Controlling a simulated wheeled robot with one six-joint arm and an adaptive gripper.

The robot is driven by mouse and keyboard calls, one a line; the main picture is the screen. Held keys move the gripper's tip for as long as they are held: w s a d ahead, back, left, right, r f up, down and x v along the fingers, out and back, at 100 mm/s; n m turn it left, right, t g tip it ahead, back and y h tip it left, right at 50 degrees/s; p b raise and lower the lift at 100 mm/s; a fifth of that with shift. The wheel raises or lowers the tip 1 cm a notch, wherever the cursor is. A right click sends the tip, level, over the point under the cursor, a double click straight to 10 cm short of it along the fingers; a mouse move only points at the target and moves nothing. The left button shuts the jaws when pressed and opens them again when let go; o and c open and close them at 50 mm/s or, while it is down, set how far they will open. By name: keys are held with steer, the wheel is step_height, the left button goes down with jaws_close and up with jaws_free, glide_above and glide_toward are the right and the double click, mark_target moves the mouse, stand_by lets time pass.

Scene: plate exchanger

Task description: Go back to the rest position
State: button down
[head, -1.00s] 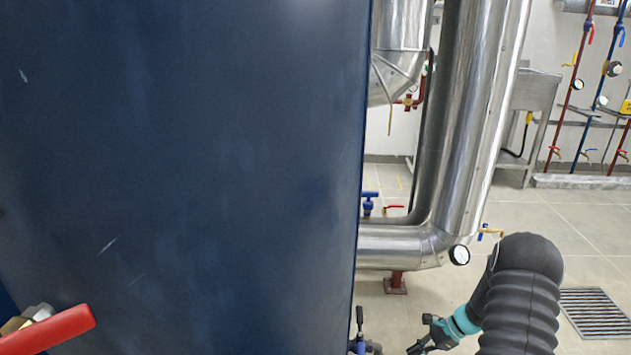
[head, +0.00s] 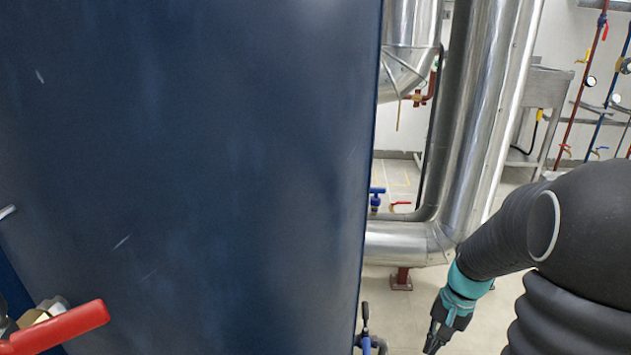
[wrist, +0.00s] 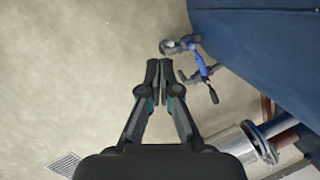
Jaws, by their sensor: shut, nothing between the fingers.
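My gripper (head: 436,340) is at the lower right of the head view, pointing down, with its tip near the bottom edge. In the wrist view my gripper (wrist: 159,68) is shut, with its fingertips together and nothing between them. Bare floor lies behind the fingers. A blue-handled valve (wrist: 202,64) shows just right of the fingertips in the wrist view. In the head view the blue valve (head: 366,342) is low beside the blue panel, apart from my gripper.
A large dark blue panel (head: 190,150) fills the left, with a red valve handle (head: 70,325) at its lower left. A shiny insulated pipe (head: 470,120) stands behind my arm. Red and blue pipes (head: 590,90) line the far wall. Open floor (wrist: 70,70) lies left in the wrist view.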

steer(key=s+a+r+n+t+h, duration=0.1)
steer(key=s+a+r+n+t, duration=0.1)
steer(key=r, duration=0.4)
steer(key=s+a+r+n+t+p, duration=0.1)
steer(key=s+a+r+n+t, duration=0.1)
steer(key=s+a+r, duration=0.2)
steer(key=s+a+r+n+t+h, duration=0.1)
steer(key=s+a+r+n+t, duration=0.1)
steer(key=s+r, duration=0.5)
step_height(320, 180, up, 2)
steer(key=shift+s+a+r+t+h, duration=0.2)
steer(key=shift+a+t+h, duration=0.1)
steer(key=shift+a, duration=0.15)
steer(key=shift+a, duration=0.1)
